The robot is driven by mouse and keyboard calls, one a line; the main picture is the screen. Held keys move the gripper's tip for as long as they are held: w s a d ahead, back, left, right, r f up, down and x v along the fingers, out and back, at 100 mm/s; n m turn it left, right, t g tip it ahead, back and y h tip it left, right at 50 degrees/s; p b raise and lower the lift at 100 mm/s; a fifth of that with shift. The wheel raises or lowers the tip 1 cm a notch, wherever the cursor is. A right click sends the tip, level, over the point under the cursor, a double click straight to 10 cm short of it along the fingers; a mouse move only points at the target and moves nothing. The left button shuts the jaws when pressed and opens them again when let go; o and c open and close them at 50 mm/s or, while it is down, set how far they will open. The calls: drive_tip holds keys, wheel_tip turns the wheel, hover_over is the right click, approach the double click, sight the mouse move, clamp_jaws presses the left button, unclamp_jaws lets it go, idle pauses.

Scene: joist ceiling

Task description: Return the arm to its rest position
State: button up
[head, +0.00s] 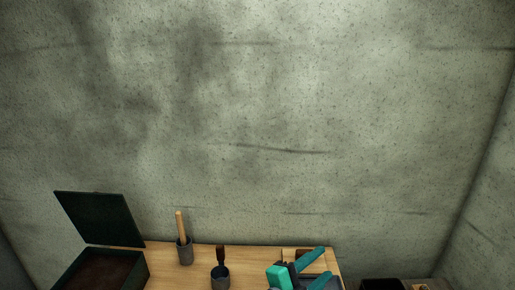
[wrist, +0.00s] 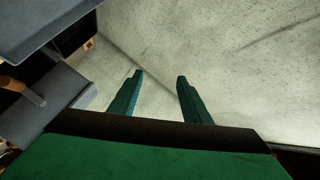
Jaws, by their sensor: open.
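My gripper (head: 326,262) shows at the bottom of the head view, over the right part of the wooden table. Its two teal fingers point right and slightly up, spread apart. In the wrist view my gripper (wrist: 158,77) has its two green fingers well apart, with only pale wall behind the gap. Nothing is held between them. Most of my arm is out of view.
The wooden table (head: 204,258) carries an open dark green box (head: 104,270) at left. A grey cup (head: 185,254) holds a wooden handle; another cup (head: 220,281) holds a dark-handled tool. The mottled wall (head: 250,130) is bare.

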drive_tip(key=s+a+f+n+t+y, duration=0.3)
drive_tip(key=s+a+f+n+y, duration=0.15)
drive_tip(key=s+f+n, duration=0.4)
drive_tip(key=s+a+f+n+t+y, duration=0.25)
drive_tip(key=s+f+n+y, duration=0.3)
drive_tip(key=f+n, duration=0.6)
drive_tip(key=s+a+f+y, duration=0.1)
drive_tip(key=s+a, duration=0.3)
drive_tip(key=s, duration=0.7)
drive_tip(key=s+a+f+n+g+y, duration=0.1)
drive_tip(key=s+a, duration=0.3)
drive_tip(key=s, duration=0.8)
drive_tip(key=shift+a+f, duration=0.15)
drive_tip(key=shift+f, duration=0.25)
